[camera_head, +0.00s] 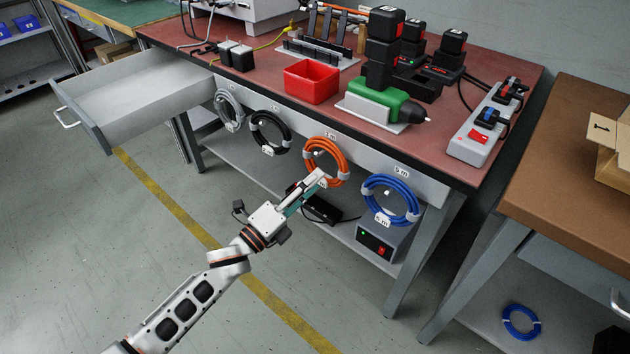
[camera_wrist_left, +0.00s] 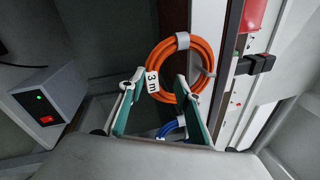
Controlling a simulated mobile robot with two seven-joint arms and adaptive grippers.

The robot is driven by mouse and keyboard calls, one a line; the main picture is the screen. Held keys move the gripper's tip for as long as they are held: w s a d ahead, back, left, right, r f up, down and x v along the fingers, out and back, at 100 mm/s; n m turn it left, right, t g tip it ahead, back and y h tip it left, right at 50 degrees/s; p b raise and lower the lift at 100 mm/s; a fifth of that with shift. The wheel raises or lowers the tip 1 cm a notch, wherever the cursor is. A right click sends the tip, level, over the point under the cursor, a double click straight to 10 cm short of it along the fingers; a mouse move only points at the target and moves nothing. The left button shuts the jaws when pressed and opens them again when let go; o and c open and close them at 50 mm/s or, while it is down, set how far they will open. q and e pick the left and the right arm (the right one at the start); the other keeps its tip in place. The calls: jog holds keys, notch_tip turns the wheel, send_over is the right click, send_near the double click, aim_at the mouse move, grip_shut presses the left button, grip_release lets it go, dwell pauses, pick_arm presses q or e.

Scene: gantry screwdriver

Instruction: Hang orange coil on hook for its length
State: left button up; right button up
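The orange coil (camera_head: 341,154) hangs against the front rail of the red-topped bench, below a small length label (camera_head: 329,134) that looks like 3 m. In the left wrist view the orange coil (camera_wrist_left: 205,55) carries a white 3 m tag (camera_wrist_left: 152,82), and a hook peg (camera_wrist_left: 204,76) shows inside the ring. My left gripper (camera_head: 312,182) is at the lower part of the coil. In the wrist view its fingers (camera_wrist_left: 158,80) are apart, with the tag between or just beyond the tips. Whether they touch it cannot be told. My right gripper is not in view.
Grey (camera_head: 229,108), black (camera_head: 270,133) and blue (camera_head: 391,201) coils hang along the same rail. An open drawer (camera_head: 130,90) juts out at left. A grey power box (camera_head: 380,246) sits on the lower shelf. Another blue coil (camera_head: 521,322) lies low at right.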

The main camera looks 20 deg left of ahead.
pick_arm(q)
jog(key=v, duration=1.1)
